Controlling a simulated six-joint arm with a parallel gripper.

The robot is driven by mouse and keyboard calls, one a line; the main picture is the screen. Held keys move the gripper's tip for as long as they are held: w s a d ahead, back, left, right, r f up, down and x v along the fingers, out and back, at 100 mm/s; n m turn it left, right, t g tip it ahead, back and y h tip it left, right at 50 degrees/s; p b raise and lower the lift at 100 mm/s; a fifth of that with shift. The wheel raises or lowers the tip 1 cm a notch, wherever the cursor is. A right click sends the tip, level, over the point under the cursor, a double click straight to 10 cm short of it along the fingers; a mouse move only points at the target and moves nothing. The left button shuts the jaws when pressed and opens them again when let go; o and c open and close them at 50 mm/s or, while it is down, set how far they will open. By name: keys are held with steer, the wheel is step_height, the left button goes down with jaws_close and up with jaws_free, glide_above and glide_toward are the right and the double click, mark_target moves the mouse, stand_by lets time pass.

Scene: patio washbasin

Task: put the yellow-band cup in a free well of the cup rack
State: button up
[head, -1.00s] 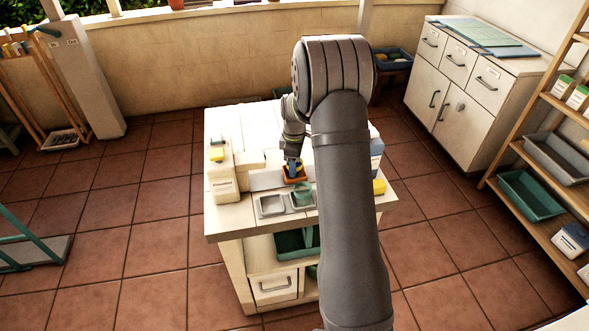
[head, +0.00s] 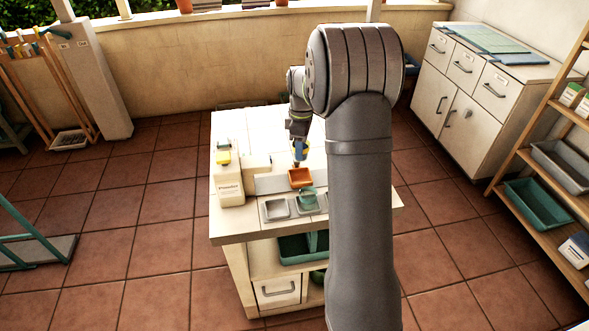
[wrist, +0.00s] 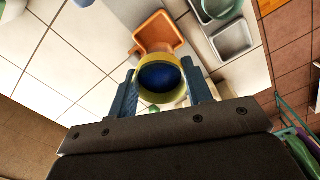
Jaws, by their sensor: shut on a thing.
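The yellow-band cup (wrist: 159,77) has a yellow rim and a dark blue inside. My gripper (wrist: 160,70) is shut on it, one blue finger on each side in the wrist view. In the head view my gripper (head: 300,150) holds the cup (head: 300,156) above the worktop, just behind the orange dish (head: 300,178). The cup rack shows at the front of the worktop. Its left grey well (head: 277,209) is empty, and a green cup (head: 307,199) stands in the well beside it. My arm may hide more of the rack.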

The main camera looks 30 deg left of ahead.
steer(key=s+d+r+m, duration=0.2)
steer(key=s+d+m, duration=0.2)
steer(key=s+d, duration=0.7)
steer(key=s+a+f, duration=0.1)
steer(key=a+f, duration=0.1)
steer(key=a, duration=0.1)
steer(key=s+a+f, duration=0.1)
steer(key=a+f, duration=0.2)
steer(key=s+a+f, duration=0.1)
steer(key=a+f, duration=0.1)
steer(key=a, duration=0.2)
steer(key=shift+s+f, duration=0.15)
steer(key=shift+f, duration=2.15)
steer(key=o, duration=1.1)
steer(key=shift+f, duration=0.15)
steer(key=shift+a, duration=0.1)
